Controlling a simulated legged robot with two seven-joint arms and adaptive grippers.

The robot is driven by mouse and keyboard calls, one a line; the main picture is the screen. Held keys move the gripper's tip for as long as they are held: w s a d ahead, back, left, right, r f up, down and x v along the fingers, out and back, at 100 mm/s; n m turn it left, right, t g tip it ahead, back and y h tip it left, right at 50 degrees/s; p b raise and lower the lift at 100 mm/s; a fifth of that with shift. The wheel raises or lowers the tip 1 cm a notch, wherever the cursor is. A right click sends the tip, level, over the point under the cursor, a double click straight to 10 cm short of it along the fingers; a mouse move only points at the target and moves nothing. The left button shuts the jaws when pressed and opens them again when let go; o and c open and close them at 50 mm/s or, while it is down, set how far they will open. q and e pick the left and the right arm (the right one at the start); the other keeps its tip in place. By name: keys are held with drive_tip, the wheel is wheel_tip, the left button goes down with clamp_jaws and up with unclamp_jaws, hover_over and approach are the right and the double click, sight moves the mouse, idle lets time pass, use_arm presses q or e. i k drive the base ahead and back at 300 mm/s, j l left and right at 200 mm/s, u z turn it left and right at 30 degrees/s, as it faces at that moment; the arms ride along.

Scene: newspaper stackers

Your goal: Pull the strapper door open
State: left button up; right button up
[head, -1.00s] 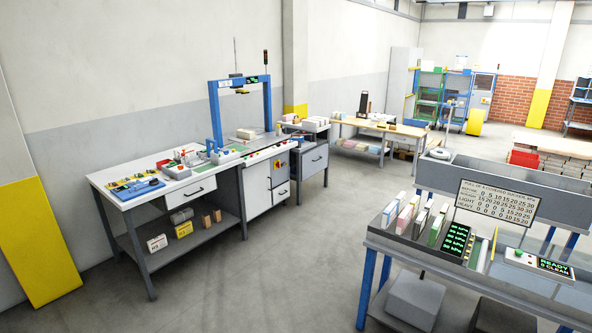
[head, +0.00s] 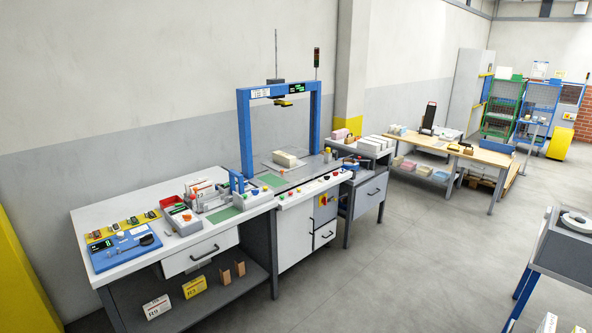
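The strapper is the bench-height machine with a blue arch (head: 246,130) over its top. A bundle of pale paper (head: 286,159) sits on the top under the arch. Below the top, the front of the strapper has a large white panel (head: 295,240), which looks like the door and appears closed. I cannot make out a handle on the large panel. Neither of my grippers is in view.
A white workbench (head: 120,206) with devices and a drawer (head: 200,252) joins the strapper on the left. A grey cabinet (head: 369,194) stands to its right, and a wooden table (head: 470,152) stands beyond. The grey floor (head: 420,260) in front is clear. Another bench (head: 570,250) is at right.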

sight(294, 224)
drive_tip(key=i+l+z, duration=0.2)
drive_tip(key=i, duration=0.3)
drive_tip(key=i+j+z, duration=0.2)
drive_tip(key=i, duration=0.3)
drive_tip(key=i+z, duration=0.2)
drive_tip(key=i, duration=0.35)
drive_tip(key=i+j+z, duration=0.2)
drive_tip(key=i, duration=0.3)
drive_tip(key=i+j+z, duration=0.2)
drive_tip(key=i, duration=0.3)
drive_tip(key=l, duration=0.1)
